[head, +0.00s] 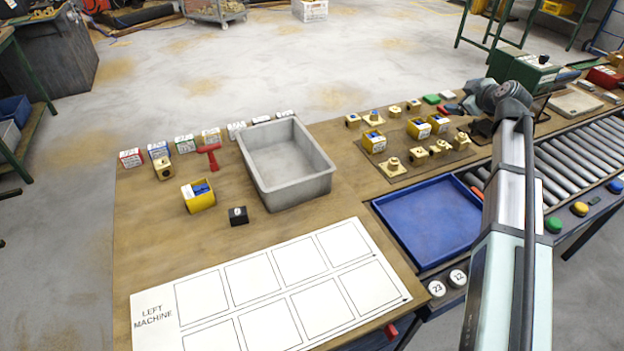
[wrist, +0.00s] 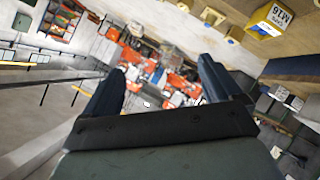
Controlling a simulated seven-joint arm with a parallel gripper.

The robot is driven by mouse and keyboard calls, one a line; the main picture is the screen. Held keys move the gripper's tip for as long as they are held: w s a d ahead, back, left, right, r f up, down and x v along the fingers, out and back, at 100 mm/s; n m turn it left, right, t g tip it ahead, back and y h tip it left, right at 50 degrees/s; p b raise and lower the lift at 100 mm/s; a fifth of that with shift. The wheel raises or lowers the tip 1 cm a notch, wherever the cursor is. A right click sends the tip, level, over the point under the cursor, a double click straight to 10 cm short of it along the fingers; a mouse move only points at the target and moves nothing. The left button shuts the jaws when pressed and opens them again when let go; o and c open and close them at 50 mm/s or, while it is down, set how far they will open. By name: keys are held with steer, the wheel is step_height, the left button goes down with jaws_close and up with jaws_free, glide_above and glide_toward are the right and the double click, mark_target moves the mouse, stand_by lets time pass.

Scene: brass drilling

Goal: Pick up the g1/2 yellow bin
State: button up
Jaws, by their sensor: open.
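Several small yellow bins with white labels stand on the workbench in the head view. One yellow bin (head: 198,204) with blue contents is at the left. Others are grouped on a brown mat: a nearer yellow bin (head: 374,147), a middle yellow bin (head: 418,132) and a right yellow bin (head: 438,128). Their labels are too small to read there, so I cannot tell which is G1/2. A yellow bin in the wrist view (wrist: 262,31) has a label that seems to read M16. My gripper (wrist: 163,72) is open, with nothing between its dark fingers.
A grey tray (head: 303,188) stands mid-bench, with a red T-shaped tool (head: 209,155) and small labelled boxes to its left. A white LEFT MACHINE sheet (head: 165,330) lies in front. A blue tray (head: 420,240) and a roller conveyor (head: 580,155) lie at the right, with brass parts nearby.

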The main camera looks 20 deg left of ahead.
steer(key=s+a+f+n+g, duration=0.1)
steer(key=s+a+n+g, duration=0.3)
steer(key=a, duration=0.8)
steer(key=s+a+f+n+g, duration=0.1)
steer(key=s+a, duration=0.5)
steer(key=a, duration=0.7)
steer(key=s+a+f+n+g, duration=0.1)
steer(key=s+a+n+g, duration=0.35)
steer(key=a, duration=0.75)
steer(key=s+a+n+g+h, duration=0.1)
steer(key=s+a+n+h, duration=0.1)
steer(key=s+a, duration=0.75)
steer(key=s+a+n+h, duration=0.15)
steer(key=s+a, duration=0.45)
steer(key=s, duration=0.7)
steer(key=s+a+n+g+h, duration=0.1)
steer(key=s+a+h, duration=0.1)
steer(key=s+a, duration=0.7)
steer(key=shift+t, duration=0.25)
steer(key=f, duration=0.2)
steer(key=s+d+f, duration=0.1)
steer(key=f, duration=0.2)
steer(key=s+d+f, duration=0.1)
steer(key=f, duration=0.1)
steer(key=shift+f, duration=0.15)
steer(key=shift+s+d+f, duration=0.1)
steer(key=shift+d+f, duration=0.05)
steer(key=shift+f, duration=2.45)
steer(key=shift+c, duration=0.4)
